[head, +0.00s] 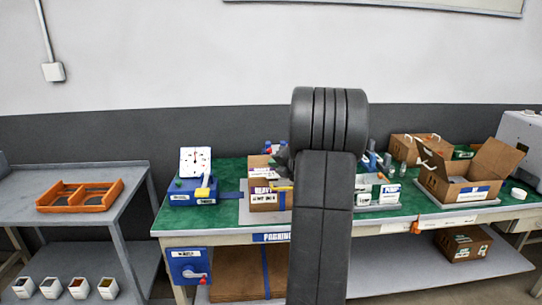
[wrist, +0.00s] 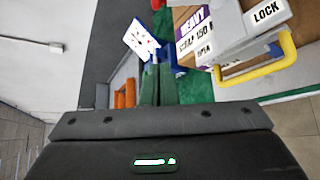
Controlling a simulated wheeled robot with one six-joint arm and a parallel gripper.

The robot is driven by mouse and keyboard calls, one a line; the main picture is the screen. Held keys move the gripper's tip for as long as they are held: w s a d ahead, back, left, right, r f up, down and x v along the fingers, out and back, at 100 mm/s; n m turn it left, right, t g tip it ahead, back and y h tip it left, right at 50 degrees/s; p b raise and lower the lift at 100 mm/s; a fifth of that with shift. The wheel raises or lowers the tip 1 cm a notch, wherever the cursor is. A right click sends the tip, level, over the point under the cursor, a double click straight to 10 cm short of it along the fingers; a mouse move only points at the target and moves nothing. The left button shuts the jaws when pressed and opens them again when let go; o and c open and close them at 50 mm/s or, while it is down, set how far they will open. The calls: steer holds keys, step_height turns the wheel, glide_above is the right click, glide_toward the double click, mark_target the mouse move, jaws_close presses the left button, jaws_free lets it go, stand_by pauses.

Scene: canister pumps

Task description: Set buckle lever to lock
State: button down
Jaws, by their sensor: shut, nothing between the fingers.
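In the wrist view, a yellow U-shaped lever handle (wrist: 262,72) lies at the right, beside a light grey block with a LOCK label (wrist: 265,12). Blue pieces sit at the handle's ends. In the head view, a bit of yellow (head: 284,188) shows just left of my arm, by the cardboard box marked HEAVY (head: 263,198); my arm hides the rest there. My gripper (wrist: 158,72) is shut and empty, left of the yellow handle in the wrist view and apart from it. In the head view my arm hides most of the gripper.
A blue device (head: 182,199) with a white dial board (head: 195,161) and another yellow handle (head: 203,190) stands left on the green bench top (head: 229,211). An open carton (head: 446,190) stands right. A grey side table (head: 90,205) holds an orange tray (head: 80,196).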

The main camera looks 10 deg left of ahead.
steer(key=w+a+p, duration=0.1)
steer(key=w, duration=0.1)
steer(key=w+a+f+p, duration=0.1)
steer(key=w+a, duration=0.1)
steer(key=w, duration=0.1)
steer(key=w+a+p, duration=0.1)
steer(key=w, duration=0.2)
steer(key=shift+a+f, duration=0.25)
steer(key=shift+a, duration=0.1)
steer(key=shift+w+d, duration=0.15)
